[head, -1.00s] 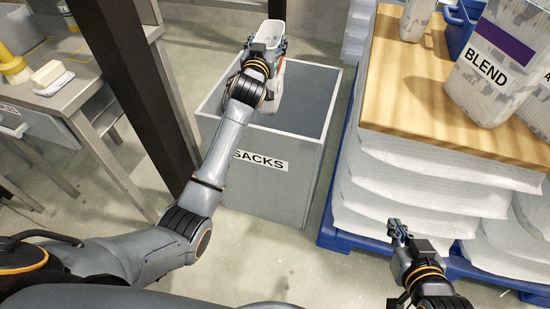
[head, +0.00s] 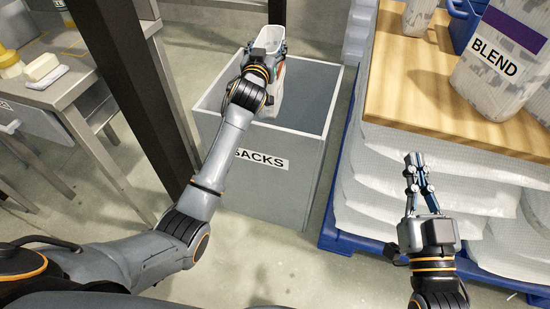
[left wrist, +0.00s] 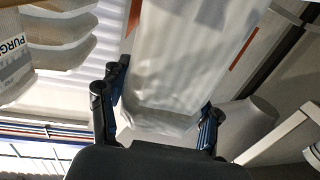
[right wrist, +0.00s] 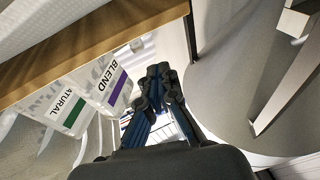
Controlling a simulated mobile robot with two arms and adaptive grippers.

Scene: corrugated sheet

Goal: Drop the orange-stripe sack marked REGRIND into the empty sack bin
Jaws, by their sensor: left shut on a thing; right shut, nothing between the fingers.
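A pale sack (head: 268,108) is held over the grey bin marked SACKS (head: 235,185). Its orange stripes show in the left wrist view, where the sack (left wrist: 175,75) fills the space between the fingers. No REGRIND marking is readable. My left gripper (head: 265,47) is shut on the sack; the left wrist view shows a finger (left wrist: 160,95) on each side. The arm and sack hide part of the bin's opening; the visible inside looks empty. My right gripper (head: 415,160) is shut and empty, in front of the pallet stack, and also shows in the right wrist view (right wrist: 158,75).
A wooden board (head: 400,100) on stacked white sacks over a blue pallet (head: 350,243) stands right of the bin. It carries a BLEND sack (head: 500,65) and a blue crate (head: 462,25). A dark post (head: 130,80) and metal table (head: 65,90) are at left.

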